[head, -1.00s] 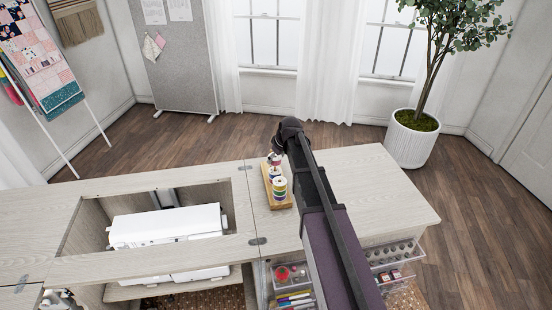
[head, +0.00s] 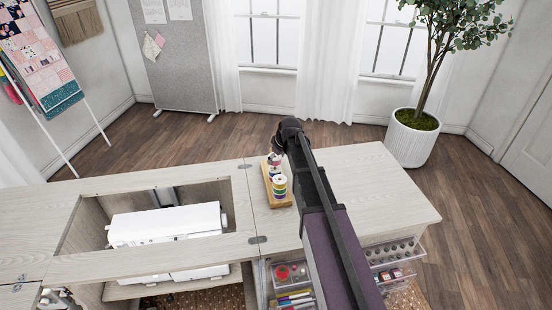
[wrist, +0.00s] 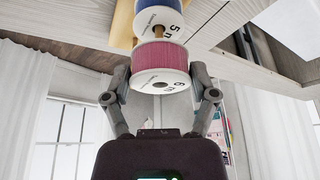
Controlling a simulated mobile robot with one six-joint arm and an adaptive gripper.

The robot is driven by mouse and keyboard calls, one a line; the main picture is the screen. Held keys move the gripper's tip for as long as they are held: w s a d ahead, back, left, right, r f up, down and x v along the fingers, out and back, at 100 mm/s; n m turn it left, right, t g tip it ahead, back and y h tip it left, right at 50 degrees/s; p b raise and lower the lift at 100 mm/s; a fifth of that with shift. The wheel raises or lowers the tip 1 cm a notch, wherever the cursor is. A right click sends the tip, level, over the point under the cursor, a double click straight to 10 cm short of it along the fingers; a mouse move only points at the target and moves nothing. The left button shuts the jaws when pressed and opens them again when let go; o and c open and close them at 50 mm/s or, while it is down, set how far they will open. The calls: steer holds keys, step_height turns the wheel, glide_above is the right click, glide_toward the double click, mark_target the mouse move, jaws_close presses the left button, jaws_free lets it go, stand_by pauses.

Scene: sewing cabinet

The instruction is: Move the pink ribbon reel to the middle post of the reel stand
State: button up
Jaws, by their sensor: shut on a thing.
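The pink ribbon reel (wrist: 160,58), with white flanges, is between the two fingers of my gripper (wrist: 162,88) in the wrist view. The fingers are shut on its sides. Just beyond it is a blue reel with a white flange (wrist: 158,18), with a wooden post tip (wrist: 158,34) showing between the two. The wooden reel stand (head: 285,203) is on the cabinet top in the head view, with a yellow-and-green banded stack of reels (head: 279,186) at its near end. My arm hides part of the stand. I cannot tell whether the pink reel is around a post.
The cabinet top (head: 385,195) is clear to the right of my arm. Left of the stand is an opening with a white sewing machine (head: 165,222). Open clear drawers with supplies (head: 395,252) jut out at the front. A potted tree (head: 410,140) stands behind right.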

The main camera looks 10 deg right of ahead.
steer(key=shift+f+b, duration=1)
steer(key=shift+f, duration=0.05)
stand_by(0.4)
steer(key=o, duration=0.9)
steer(key=shift+c, duration=0.2)
steer(key=shift+r, duration=0.15)
